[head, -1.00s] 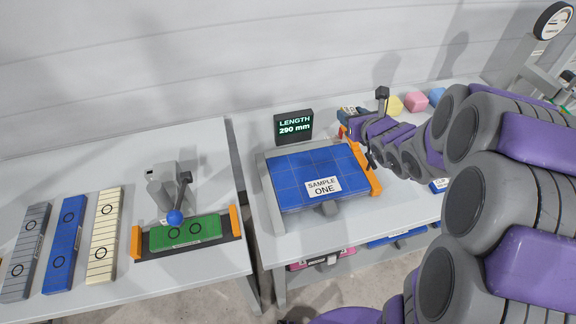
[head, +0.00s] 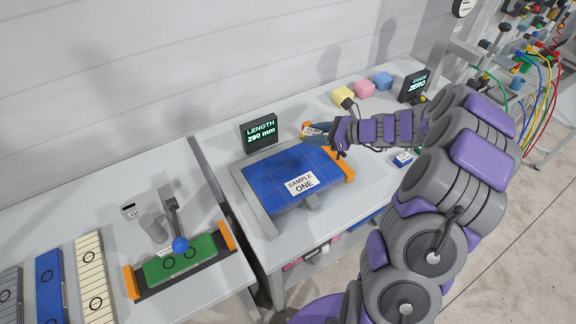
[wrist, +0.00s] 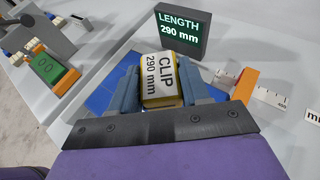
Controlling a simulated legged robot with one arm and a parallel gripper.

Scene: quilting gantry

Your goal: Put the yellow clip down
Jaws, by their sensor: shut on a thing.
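The yellow clip (wrist: 160,82), with a white label reading "CLIP 290 mm", sits between the two fingers of my gripper (wrist: 161,72) in the wrist view. My gripper is shut on it. In the head view, the clip (head: 311,130) shows as a small pale piece at the tip of my gripper (head: 316,137), above the back right part of the blue panel (head: 265,182) labelled "SAMPLE ONE". I cannot tell how high the clip is above the panel or table.
A display (head: 259,133) reading "LENGTH 290 mm" stands behind the panel. An orange end piece (head: 340,165) flanks its right. Yellow (head: 343,95), pink (head: 364,88) and blue (head: 383,81) blocks stand at the back. A green strip (head: 180,262) lies on the left table.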

